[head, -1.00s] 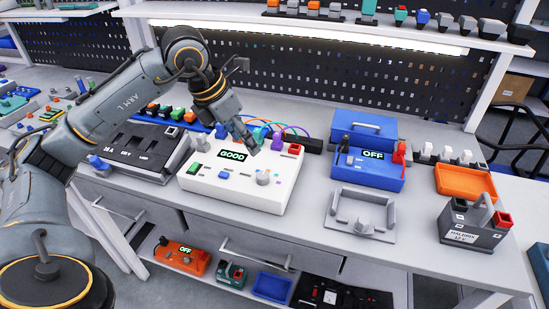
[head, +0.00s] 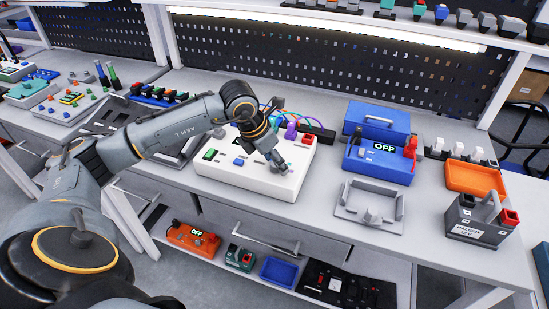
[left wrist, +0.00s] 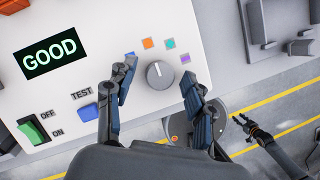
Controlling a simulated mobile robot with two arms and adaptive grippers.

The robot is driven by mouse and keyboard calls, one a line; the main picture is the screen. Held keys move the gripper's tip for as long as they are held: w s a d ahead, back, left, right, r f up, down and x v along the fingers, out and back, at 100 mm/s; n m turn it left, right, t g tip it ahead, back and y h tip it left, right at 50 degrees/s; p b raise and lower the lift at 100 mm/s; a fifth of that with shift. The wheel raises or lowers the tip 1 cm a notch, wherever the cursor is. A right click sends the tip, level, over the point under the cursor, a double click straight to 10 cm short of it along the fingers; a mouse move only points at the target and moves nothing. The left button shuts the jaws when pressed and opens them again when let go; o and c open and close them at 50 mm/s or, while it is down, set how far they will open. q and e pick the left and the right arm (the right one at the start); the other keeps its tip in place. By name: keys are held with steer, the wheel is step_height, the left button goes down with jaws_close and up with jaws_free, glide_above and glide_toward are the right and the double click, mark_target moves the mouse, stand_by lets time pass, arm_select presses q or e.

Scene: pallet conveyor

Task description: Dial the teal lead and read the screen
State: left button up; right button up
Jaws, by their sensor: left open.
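The white tester box (head: 225,178) stands on the bench in the head view. In the left wrist view its screen (left wrist: 50,52) reads GOOD. The grey dial (left wrist: 160,75) has a white pointer line toward the orange square (left wrist: 148,43), just left of the teal square (left wrist: 169,43). A purple square (left wrist: 185,58) is right of those; a blue one is partly covered by a finger. My left gripper (head: 279,164) is open, its fingers (left wrist: 162,95) either side of the dial, apparently apart from it. In the head view my arm hides the screen. My right gripper (left wrist: 250,126) shows small, low beyond the box.
The blue TEST button (left wrist: 88,112) and green OFF/ON switch (left wrist: 32,130) are on the box face. Coloured leads (head: 285,112) rise behind the box. Right of it are a grey holder (head: 350,207), a blue unit (head: 385,165) reading OFF, an orange tray (head: 475,178) and a battery (head: 475,222).

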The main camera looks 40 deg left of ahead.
arm_select(q)
steer(key=shift+c, duration=0.6)
jaws_close()
steer(key=shift+f+m+b, duration=0.1)
steer(key=shift+m+b, duration=0.4)
steer(key=shift+b, duration=0.15)
steer(key=shift+m+g+h+b, duration=0.3)
steer(key=shift+m+h+b, duration=0.4)
steer(key=shift+m, duration=0.4)
steer(key=shift+w+a+m+g+b, duration=0.1)
steer(key=shift+m+g+b, duration=0.35)
steer(key=shift+m, duration=0.65)
steer(key=shift+m+h+b, duration=0.4)
steer(key=shift+m+h, duration=0.1)
steer(key=shift+m, duration=0.7)
arm_select(e)
steer(key=shift+s+f, duration=0.2)
steer(key=shift+f, duration=0.55)
steer(key=shift+s+f, duration=0.15)
steer(key=shift+f, duration=0.6)
steer(key=shift+s+f, duration=0.2)
steer(key=shift+f, duration=0.55)
arm_select(q)
steer(key=shift+g, duration=0.25)
